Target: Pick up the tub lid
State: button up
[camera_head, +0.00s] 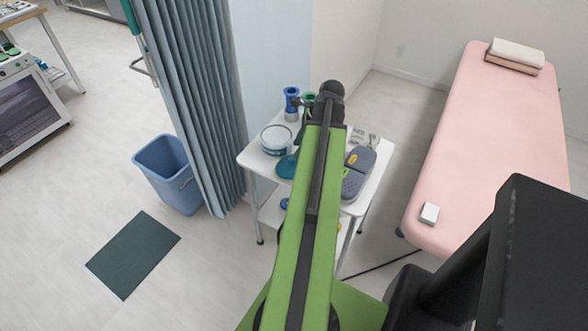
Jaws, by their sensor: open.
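The tub lid looks to be the flat teal disc (287,167), lying near the front left of the white trolley's top (253,157). My arm passes just to its right in the picture and may cover part of that edge. A white tub with a blue band (276,140) stands just behind the disc, its top looking open. My green arm reaches out over the trolley and ends in a dark joint beyond the disc. My gripper cannot be made out; the arm hides whatever lies below that joint.
A blue spool-like item (291,104) stands behind the tub. A grey-blue device (357,173) sits right of my arm. A curtain (196,90) and a blue bin (170,174) are left of the trolley, a pink treatment bed (490,150) right.

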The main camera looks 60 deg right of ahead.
aim_at(292, 162)
jog(key=b+x, duration=0.4)
jog(key=x, duration=0.1)
jog(key=shift+s+a+f+b, duration=0.1)
jog(key=shift+a+f+b, duration=0.1)
jog(key=shift+b, duration=0.15)
jog(key=shift+r, duration=0.2)
jog(key=shift+c, duration=0.2)
grip_shut()
